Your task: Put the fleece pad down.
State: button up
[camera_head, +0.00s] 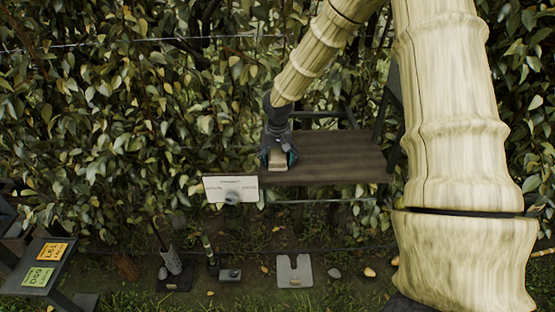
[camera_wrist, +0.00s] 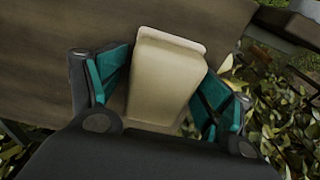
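The cream fleece pad (camera_wrist: 165,80) sits between the two teal-lined fingers of my gripper (camera_wrist: 168,68). In the head view my gripper (camera_head: 278,160) points down at the left end of a brown wooden board, and the pad (camera_head: 277,160) shows as a small pale block between the fingers. I cannot tell whether the pad touches the board.
The wooden board (camera_head: 335,158) has bare room to the right. A white sign (camera_head: 218,184) stands just left. Below are a grey notched plate (camera_head: 295,271) and small tools on the ground. A stand with orange and green cards (camera_head: 38,277) is lower left. Leafy hedge lies behind.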

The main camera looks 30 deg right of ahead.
aim_at(277, 157)
jog(key=shift+r, duration=0.8)
notch_tip(277, 157, up, 11)
jog(key=s+b, duration=0.1)
jog(key=b, duration=0.2)
jog(key=shift+a+b, duration=0.35)
jog(key=shift+a, duration=0.1)
